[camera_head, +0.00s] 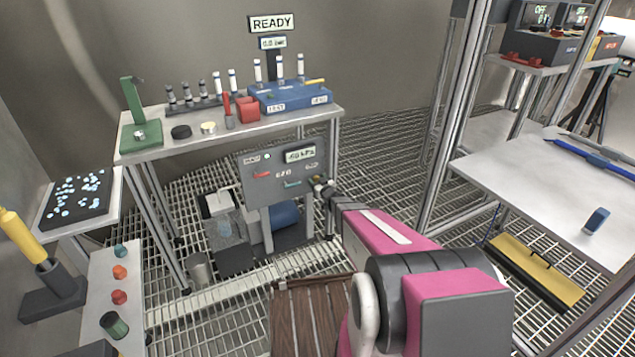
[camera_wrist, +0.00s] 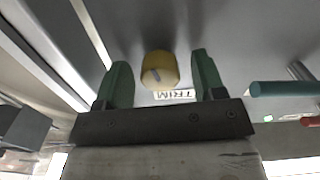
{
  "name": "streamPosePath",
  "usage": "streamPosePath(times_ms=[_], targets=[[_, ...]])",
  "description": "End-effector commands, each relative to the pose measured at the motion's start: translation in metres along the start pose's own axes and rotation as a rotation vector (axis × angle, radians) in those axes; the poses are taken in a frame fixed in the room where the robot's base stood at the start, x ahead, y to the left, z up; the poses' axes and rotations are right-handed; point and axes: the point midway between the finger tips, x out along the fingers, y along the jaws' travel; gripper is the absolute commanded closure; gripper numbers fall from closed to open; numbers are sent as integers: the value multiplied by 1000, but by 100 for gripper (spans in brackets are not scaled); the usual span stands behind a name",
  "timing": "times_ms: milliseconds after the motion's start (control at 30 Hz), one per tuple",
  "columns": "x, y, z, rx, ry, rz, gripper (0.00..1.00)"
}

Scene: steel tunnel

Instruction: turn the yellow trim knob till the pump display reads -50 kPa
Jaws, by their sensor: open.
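The yellow trim knob (camera_wrist: 159,69) is in the wrist view, with a dark pointer mark on its face and an upside-down TRIM label beside it. My gripper (camera_wrist: 163,72) is open, its green fingers on either side of the knob with a gap at each side. In the head view my gripper (camera_head: 322,187) is at the right part of the grey pump panel (camera_head: 251,191) and hides the knob. The pump display (camera_head: 300,155) on that panel seems to read -50 kPa, in small, slightly blurred characters.
A red lever (camera_head: 262,174) and a teal lever (camera_head: 292,184) are on the panel; the teal lever (camera_wrist: 285,88) is close to my right finger in the wrist view. A bench (camera_head: 240,133) with vials and a blue box (camera_head: 290,98) stands above the panel.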

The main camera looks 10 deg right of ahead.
Motion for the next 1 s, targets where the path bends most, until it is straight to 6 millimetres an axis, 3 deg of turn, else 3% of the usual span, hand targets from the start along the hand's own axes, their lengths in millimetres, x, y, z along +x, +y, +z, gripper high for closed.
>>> streamPosePath(times_ms=[167, 300, 333, 967, 1000], targets=[[0, 0, 0, 0, 0, 0, 40], [0, 0, 0, 0, 0, 0, 86], [0, 0, 0, 0, 0, 0, 87], [-1, 0, 0, 110, 0, 0, 86], [-1, 0, 0, 110, 0, 0, 53]])
